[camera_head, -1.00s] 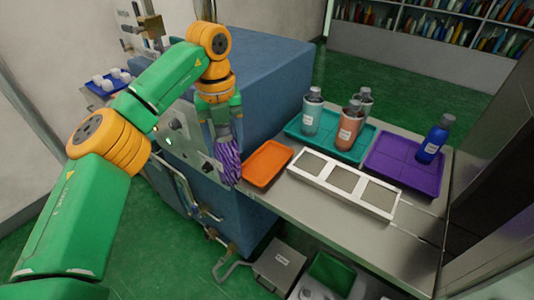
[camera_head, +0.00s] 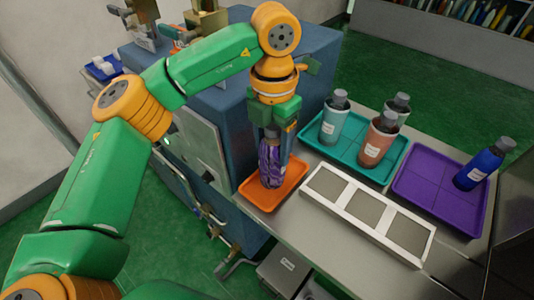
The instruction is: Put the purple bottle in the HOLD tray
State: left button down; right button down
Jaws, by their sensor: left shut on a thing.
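The purple patterned bottle (camera_head: 271,166) is upright in my left gripper (camera_head: 275,140), which is shut around its upper part. The bottle stands over the orange tray (camera_head: 262,196), with its base at or just above the tray floor; I cannot tell if it touches. The orange tray holds nothing else that I can see. No HOLD label is readable on any tray. My right gripper is not in view.
A teal tray (camera_head: 352,172) holds several capped bottles. A purple tray (camera_head: 440,210) holds a blue bottle (camera_head: 484,166). A white three-window frame (camera_head: 366,212) lies in front of the trays. The blue machine (camera_head: 225,95) stands close behind and left of the orange tray.

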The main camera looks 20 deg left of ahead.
aim_at(268, 158)
pick_arm(q)
jog(key=f, duration=0.1)
jog(key=a+f, duration=0.1)
jog(key=f, duration=0.1)
jog(key=w+f, duration=0.1)
jog(key=f, duration=0.1)
jog(key=shift+a+p, duration=0.15)
jog(key=shift+p, duration=0.2)
jog(key=shift+f, duration=0.1)
jog(key=shift+f, duration=0.15)
jog(key=shift+c, duration=0.6)
grip_release()
notch_tip(268, 158, up, 13)
jog(key=shift+s+f, duration=0.1)
jog(key=shift+f, duration=0.1)
jog(key=shift+f, duration=0.15)
